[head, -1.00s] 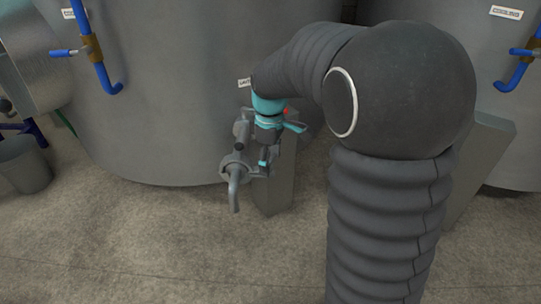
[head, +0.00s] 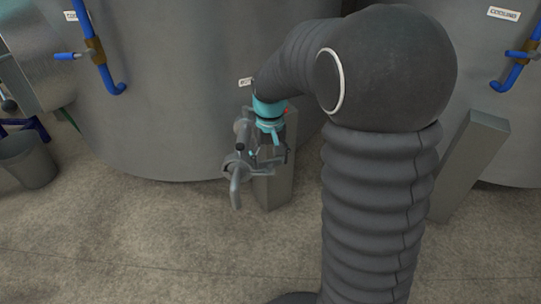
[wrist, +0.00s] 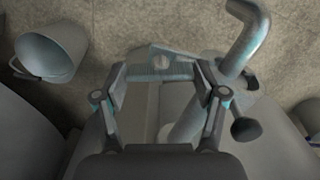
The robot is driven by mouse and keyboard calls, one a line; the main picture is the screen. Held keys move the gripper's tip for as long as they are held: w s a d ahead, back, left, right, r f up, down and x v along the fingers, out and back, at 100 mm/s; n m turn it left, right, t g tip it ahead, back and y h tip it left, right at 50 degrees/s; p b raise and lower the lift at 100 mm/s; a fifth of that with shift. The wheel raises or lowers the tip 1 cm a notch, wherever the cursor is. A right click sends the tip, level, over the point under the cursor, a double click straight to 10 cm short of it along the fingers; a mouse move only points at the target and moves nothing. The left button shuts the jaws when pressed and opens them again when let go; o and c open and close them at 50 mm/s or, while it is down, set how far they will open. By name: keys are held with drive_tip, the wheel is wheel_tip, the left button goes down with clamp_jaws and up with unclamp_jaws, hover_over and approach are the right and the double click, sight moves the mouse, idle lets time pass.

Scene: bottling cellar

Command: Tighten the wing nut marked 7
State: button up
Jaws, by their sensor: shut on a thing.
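My gripper (head: 266,150) points down beside a grey pipe fitting with a bent spout (head: 235,190), in front of the middle tank. In the wrist view my gripper (wrist: 160,72) has its two fingers closed in on a small pale grey piece (wrist: 160,54), which looks like a wing nut. Its number cannot be read, so I cannot tell whether it is the one marked 7. The bent spout also shows in the wrist view (wrist: 248,38), to the right of the fingers. A dark round knob (wrist: 247,130) sits below it.
The grey tank (head: 180,110) stands close behind the fitting. A grey post (head: 272,190) stands right by it. A bucket (head: 27,163) is on the floor at the left. Blue pipes (head: 97,60) hang on the tanks. The floor in front is clear.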

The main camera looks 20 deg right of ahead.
sight(270, 161)
drive_tip(key=shift+s+f+m+p, duration=0.1)
drive_tip(key=shift+m+p, duration=0.25)
drive_tip(key=shift+m, duration=1.35)
drive_tip(key=o, duration=1.1)
drive_tip(key=shift+o, duration=0.2)
drive_tip(key=shift+r, duration=0.2)
drive_tip(key=shift+r, duration=3.85)
